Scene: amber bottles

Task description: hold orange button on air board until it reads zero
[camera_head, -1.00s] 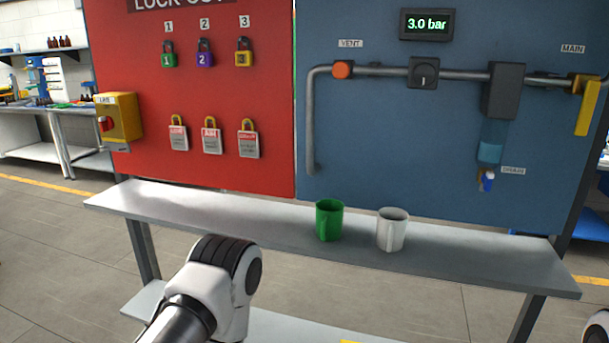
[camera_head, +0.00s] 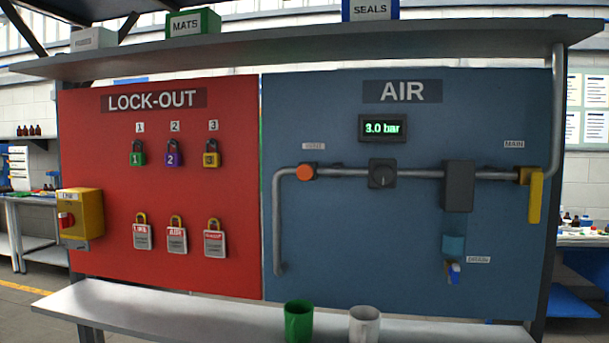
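The orange button (camera_head: 307,171) sits on the grey pipe at the left of the blue air board (camera_head: 350,240), under a small blurred label. The display (camera_head: 382,128) above it reads 3.0 bar in green. A yellow handle (camera_head: 535,195) hangs down at the right end, near the MAIN label. Neither of my grippers shows in the head view, and nothing touches the button.
The red lock-out board (camera_head: 90,150) with several padlocks is at the left. An upper shelf (camera_head: 290,62) holds boxes.

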